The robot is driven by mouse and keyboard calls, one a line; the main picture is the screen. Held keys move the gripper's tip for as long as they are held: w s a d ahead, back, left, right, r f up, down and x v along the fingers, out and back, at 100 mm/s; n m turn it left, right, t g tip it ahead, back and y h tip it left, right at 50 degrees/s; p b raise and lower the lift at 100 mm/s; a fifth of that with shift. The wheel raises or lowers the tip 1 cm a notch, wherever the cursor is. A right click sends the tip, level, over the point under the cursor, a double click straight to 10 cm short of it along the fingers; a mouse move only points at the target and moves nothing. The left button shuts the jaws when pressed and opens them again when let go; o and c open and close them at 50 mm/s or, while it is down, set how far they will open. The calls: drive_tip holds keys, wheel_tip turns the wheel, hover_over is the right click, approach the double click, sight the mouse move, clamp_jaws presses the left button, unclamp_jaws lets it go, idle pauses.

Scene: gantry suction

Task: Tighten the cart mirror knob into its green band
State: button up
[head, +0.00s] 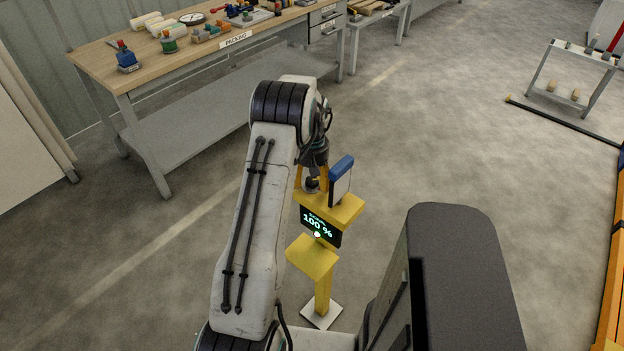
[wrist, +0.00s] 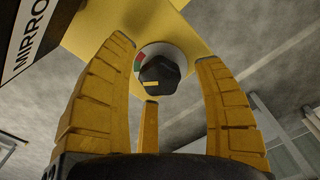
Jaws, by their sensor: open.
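The black knob (wrist: 160,75) sits on a pale round dial (wrist: 176,49) under the yellow bracket of the cart mirror stand. A yellow mark shows on the knob's lower left part. Small red and green bands (wrist: 139,61) show at the dial's left edge. I cannot tell how exactly the mark lines up with the green. My gripper (wrist: 164,61) is open, its yellow fingers spread around the knob with visible gaps. In the head view my gripper (head: 312,178) is at the left of the stand (head: 312,256). The blue-backed mirror (head: 342,180) stands on top.
The stand's dark screen (head: 319,226) reads 100 % above a green light. A packing bench (head: 100,66) with several tools stands at the back left. A small grey rack (head: 573,77) is at the back right. The floor between is clear.

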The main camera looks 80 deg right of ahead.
sight(312, 180)
drive_tip(key=c, duration=1.2)
drive_tip(key=shift+f+m+b, duration=0.15)
drive_tip(key=shift+m+b, duration=0.35)
drive_tip(key=shift+m, duration=0.1)
drive_tip(key=shift+c, duration=0.2)
drive_tip(key=shift+m, duration=0.6)
drive_tip(key=shift+a, duration=0.1)
drive_tip(key=o, duration=1.2)
drive_tip(key=shift+r, duration=0.25)
wheel_tip(312, 180, up, 12)
drive_tip(key=shift+f, duration=0.15)
